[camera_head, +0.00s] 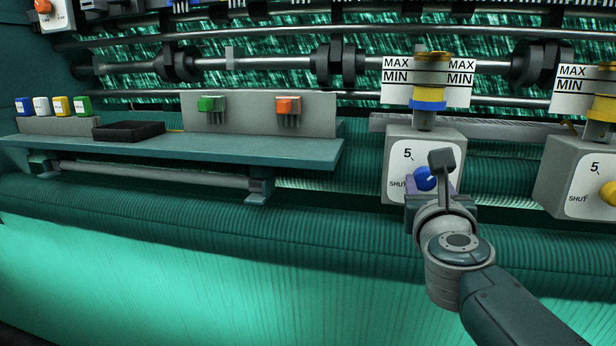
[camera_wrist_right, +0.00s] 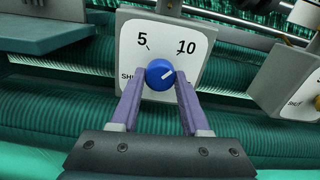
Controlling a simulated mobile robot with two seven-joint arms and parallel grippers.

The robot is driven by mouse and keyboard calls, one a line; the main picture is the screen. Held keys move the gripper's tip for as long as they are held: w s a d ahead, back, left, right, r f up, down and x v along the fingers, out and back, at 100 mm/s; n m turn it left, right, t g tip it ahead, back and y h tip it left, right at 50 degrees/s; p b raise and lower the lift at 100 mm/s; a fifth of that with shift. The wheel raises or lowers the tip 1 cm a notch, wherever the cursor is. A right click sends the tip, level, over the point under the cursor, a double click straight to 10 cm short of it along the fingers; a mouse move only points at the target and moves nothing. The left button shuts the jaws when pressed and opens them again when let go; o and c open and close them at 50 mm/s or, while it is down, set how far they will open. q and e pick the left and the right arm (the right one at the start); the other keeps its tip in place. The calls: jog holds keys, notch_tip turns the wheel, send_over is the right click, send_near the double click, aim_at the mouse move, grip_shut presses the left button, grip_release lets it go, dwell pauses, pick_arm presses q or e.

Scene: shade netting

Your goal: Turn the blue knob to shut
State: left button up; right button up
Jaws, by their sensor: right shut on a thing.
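The blue knob (camera_head: 425,178) is on the white dial plate (camera_head: 408,160) of a grey box, in the middle right of the head view. In the right wrist view, the knob (camera_wrist_right: 158,72) sits between the two purple fingers, and its white mark points right and slightly up, on the 10 side. The dial plate (camera_wrist_right: 150,40) reads 5 and 10, with SHUT at the left partly hidden by a finger. My right gripper (camera_wrist_right: 160,76) is shut on the knob. My left gripper is in neither view.
A second box with a yellow knob (camera_head: 609,193) stands to the right. Above the boxes are MAX/MIN gauges (camera_head: 430,80). A teal shelf (camera_head: 240,150) with a black tray (camera_head: 128,131) is at the left. A green fabric roll (camera_head: 200,215) runs below.

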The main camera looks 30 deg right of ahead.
grip_shut()
